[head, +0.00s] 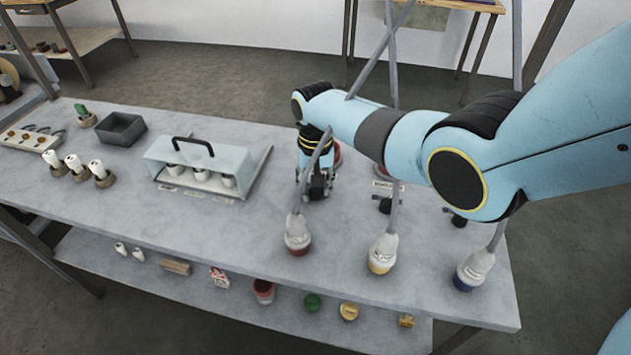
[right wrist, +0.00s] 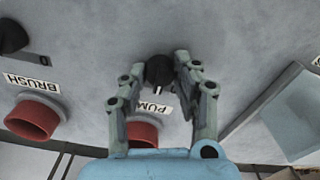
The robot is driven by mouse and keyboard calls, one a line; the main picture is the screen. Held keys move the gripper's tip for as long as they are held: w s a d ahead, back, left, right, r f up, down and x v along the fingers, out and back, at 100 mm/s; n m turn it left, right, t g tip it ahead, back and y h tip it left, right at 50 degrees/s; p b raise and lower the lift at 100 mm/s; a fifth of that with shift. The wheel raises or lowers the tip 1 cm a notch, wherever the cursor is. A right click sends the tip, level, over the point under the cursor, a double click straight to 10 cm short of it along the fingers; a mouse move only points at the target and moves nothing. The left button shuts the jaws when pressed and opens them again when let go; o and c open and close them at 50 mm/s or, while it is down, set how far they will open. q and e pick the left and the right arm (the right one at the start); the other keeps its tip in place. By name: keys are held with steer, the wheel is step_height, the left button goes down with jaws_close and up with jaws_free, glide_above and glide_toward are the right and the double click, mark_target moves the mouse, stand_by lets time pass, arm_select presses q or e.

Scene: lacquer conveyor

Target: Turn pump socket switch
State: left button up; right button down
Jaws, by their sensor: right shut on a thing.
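The black pump switch knob (right wrist: 159,70) sits on the grey tabletop, beside a label reading PUMP (right wrist: 152,106) and a red socket (right wrist: 143,132). A small pale mark shows on the knob's side facing the label. My right gripper (right wrist: 172,72) is shut on the knob, one finger on either side. In the head view, my right gripper (head: 316,188) points down at the table, and it mostly hides the knob. The red socket (head: 336,155) shows partly behind my wrist. My left gripper is not in view.
The brush switch knob (right wrist: 12,36), its BRUSH label (right wrist: 32,82) and red socket (right wrist: 35,118) lie beside the pump set. Red-based (head: 298,238), yellow-based (head: 381,258) and blue-based (head: 472,275) containers stand along the front edge.

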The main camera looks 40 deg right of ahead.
steer(key=n+p, duration=0.1)
steer(key=n, duration=0.4)
stand_by(0.6)
steer(key=c, duration=1)
jaws_free()
step_height(320, 180, up, 12)
